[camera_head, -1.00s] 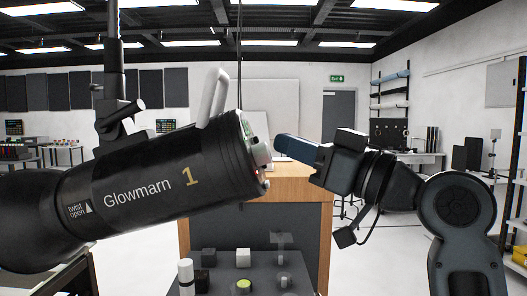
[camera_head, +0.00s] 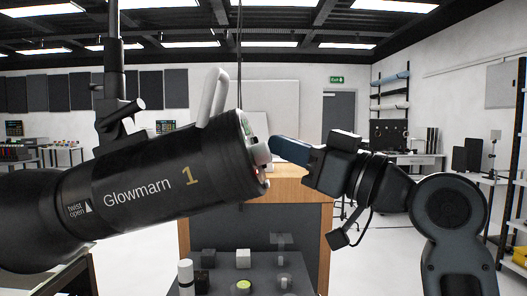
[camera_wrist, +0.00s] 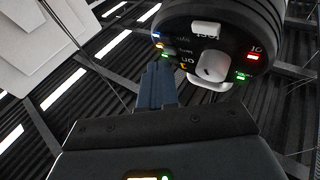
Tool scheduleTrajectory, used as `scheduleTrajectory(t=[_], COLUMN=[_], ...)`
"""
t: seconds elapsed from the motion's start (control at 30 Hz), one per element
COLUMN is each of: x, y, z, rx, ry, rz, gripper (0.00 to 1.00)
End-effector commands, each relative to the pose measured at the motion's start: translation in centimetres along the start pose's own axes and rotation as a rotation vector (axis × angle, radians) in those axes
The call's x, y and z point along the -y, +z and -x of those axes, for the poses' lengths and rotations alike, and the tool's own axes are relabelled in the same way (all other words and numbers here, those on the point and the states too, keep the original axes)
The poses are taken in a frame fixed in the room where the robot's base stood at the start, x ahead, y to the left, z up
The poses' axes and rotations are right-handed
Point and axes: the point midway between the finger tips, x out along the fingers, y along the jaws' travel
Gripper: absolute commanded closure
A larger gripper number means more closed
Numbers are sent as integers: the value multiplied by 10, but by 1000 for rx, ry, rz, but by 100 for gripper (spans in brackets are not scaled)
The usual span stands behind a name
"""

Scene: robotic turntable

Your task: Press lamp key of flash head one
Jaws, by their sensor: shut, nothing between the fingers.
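The flash head marked 1 (camera_head: 150,185) is a black cylinder labelled Glowmarn, hung from a stand and tilted, its rear end toward the right. Its rear panel (camera_wrist: 240,50) shows in the wrist view, with a white knob (camera_wrist: 212,66), a white rectangular key (camera_wrist: 206,29) and several small lit indicators. Small lettering near the left indicators is too blurred to read surely as the lamp key's label. My gripper (camera_head: 274,149) is shut and empty, its tip close to the rear panel. In the wrist view its fingers (camera_wrist: 157,75) reach the panel's lower left edge; contact cannot be told.
A white handle (camera_head: 212,97) rises from the top of the flash head near its rear. Below is a dark surface (camera_head: 222,280) with several small blocks and knobs. A wooden-edged cabinet (camera_head: 318,215) stands behind. Open floor lies to the right.

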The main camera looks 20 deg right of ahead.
Motion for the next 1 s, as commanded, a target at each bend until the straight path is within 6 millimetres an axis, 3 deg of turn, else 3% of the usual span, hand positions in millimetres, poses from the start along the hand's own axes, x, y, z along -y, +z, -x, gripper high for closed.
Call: scheduleTrajectory(t=[1.0], x=[2], y=[3], z=[-4], rx=[0], ry=[0], rz=[0], gripper=[100])
